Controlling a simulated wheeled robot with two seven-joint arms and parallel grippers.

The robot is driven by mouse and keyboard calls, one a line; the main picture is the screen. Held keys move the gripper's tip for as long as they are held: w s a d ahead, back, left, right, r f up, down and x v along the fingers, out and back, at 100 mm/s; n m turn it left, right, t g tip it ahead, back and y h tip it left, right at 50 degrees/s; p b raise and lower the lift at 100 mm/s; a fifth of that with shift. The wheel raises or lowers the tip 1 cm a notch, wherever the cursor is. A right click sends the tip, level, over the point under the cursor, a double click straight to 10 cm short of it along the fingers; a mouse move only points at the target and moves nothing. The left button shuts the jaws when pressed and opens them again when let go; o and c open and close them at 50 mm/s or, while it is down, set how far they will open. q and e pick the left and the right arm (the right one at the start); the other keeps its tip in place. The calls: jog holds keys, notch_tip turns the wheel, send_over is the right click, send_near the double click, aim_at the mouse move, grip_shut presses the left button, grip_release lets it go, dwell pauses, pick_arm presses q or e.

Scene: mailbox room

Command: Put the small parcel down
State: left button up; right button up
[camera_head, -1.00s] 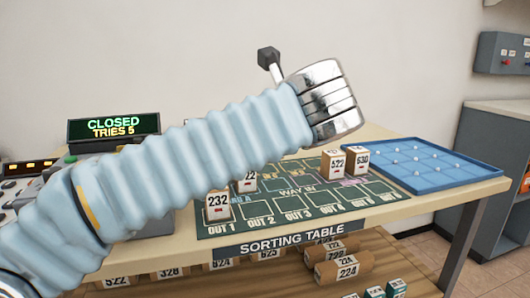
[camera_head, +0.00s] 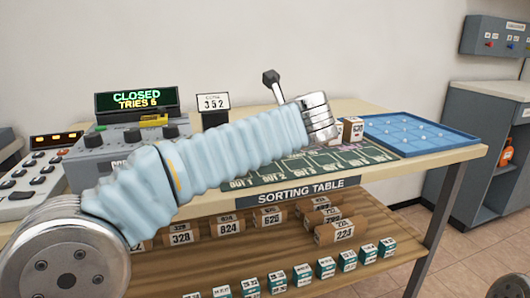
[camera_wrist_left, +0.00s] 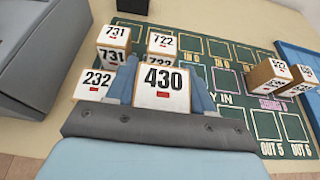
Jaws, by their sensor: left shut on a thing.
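In the left wrist view, my left gripper (camera_wrist_left: 163,92) is shut on a small parcel (camera_wrist_left: 163,86) with a white face, the number 430 and a red mark. One blue finger lies along each side of it. The parcel appears over the near part of the green sorting mat (camera_wrist_left: 222,50); I cannot tell whether it touches the mat. In the head view, my left arm crosses the table from the left, and its wrist (camera_head: 319,117) hides the fingers and the parcel. My right gripper is not in view.
Two parcels (camera_wrist_left: 268,74) stand to the right. A blue tray (camera_head: 425,135) is on the table's right. The display (camera_head: 137,98) reads CLOSED, TRIES 6.

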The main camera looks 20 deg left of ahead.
pick_arm(q)
jog(key=f, duration=0.1)
jog(key=w+f, duration=0.1)
jog(key=f, duration=0.1)
jog(key=f+b, duration=0.1)
jog(key=shift+w+a+f, duration=0.2)
jog(key=shift+w+a, duration=0.15)
jog(key=shift+w, duration=0.05)
jog(key=shift+f, duration=0.35)
jog(key=shift+f, duration=0.15)
jog(key=o, duration=1.1)
jog(key=shift+s+d+r, duration=0.2)
jog(key=shift+s+r, duration=0.05)
jog(key=v, duration=1.1)
jog(key=shift+s, duration=0.2)
